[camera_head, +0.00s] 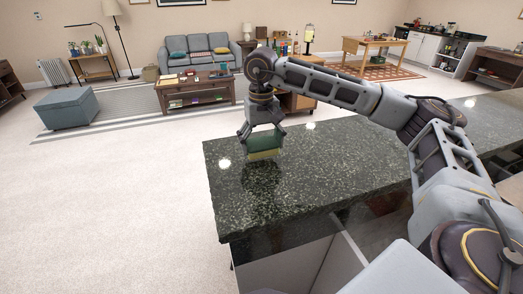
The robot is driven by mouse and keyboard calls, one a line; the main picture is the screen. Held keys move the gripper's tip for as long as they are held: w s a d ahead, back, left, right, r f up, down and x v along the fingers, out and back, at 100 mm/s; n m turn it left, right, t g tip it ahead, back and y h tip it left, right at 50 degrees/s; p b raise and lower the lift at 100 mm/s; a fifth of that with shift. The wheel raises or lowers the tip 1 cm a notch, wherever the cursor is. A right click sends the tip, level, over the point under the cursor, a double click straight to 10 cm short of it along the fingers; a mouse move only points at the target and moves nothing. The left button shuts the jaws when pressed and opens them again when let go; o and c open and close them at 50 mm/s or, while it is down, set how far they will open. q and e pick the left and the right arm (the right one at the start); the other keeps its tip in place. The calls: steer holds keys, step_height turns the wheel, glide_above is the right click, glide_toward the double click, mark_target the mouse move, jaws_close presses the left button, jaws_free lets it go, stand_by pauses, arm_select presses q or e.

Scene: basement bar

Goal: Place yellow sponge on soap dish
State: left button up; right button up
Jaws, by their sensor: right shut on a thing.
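My right gripper (262,134) is shut on a sponge (265,146), with a finger on each side of it. The sponge has a green upper part and a yellow lower edge. The gripper points down near the far left end of the dark green stone counter (320,172). The sponge is at or just above the counter top; I cannot tell whether it touches. A dark reflection shows on the polished stone below it. I cannot make out a soap dish. My left gripper is not in view.
The counter top around the sponge looks clear, and its edges drop to pale carpet at the left. Beyond are a wooden coffee table (195,93), a grey sofa (200,48), a blue-grey ottoman (66,108) and a wooden table (376,42).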

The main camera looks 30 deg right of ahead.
mark_target(262, 143)
steer(key=shift+f, duration=1.4)
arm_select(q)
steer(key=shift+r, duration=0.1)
arm_select(e)
steer(key=shift+f, duration=0.15)
steer(key=o, duration=0.9)
steer(key=shift+c, duration=0.2)
steer(key=shift+r, duration=0.2)
step_height(262, 143, up, 10)
steer(key=shift+r+b, duration=0.25)
steer(key=shift+b, duration=0.05)
steer(key=shift+r, duration=0.6)
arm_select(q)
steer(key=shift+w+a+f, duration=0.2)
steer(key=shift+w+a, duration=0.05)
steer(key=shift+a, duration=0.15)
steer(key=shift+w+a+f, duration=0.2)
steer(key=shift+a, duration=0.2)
arm_select(e)
steer(key=shift+r, duration=0.15)
